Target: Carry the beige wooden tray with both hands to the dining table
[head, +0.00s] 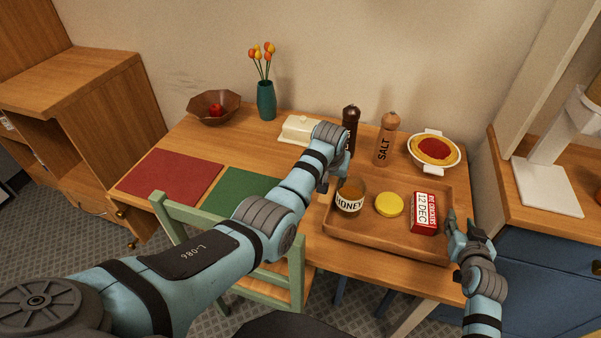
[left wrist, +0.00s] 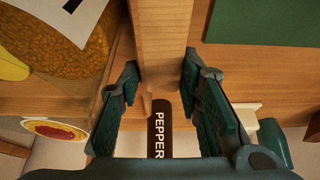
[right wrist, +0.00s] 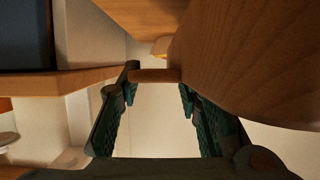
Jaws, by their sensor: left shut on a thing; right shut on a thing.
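The beige wooden tray (head: 385,239) is level over the right part of the dining table (head: 245,160); I cannot tell whether it touches the tabletop. It carries a honey jar (head: 350,198), a yellow round lid or tin (head: 389,205) and a red and white date box (head: 425,212). My left gripper (head: 325,182) is shut on the tray's left side, partly hidden by its own arm; the tray's wood shows between its fingers in the left wrist view (left wrist: 160,85). My right gripper (head: 468,230) is shut on the tray's right side, as the right wrist view shows (right wrist: 156,84).
A green chair (head: 290,262), red mat (head: 170,176) and green mat (head: 240,190) are left. A blue cabinet (head: 545,255) is right.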

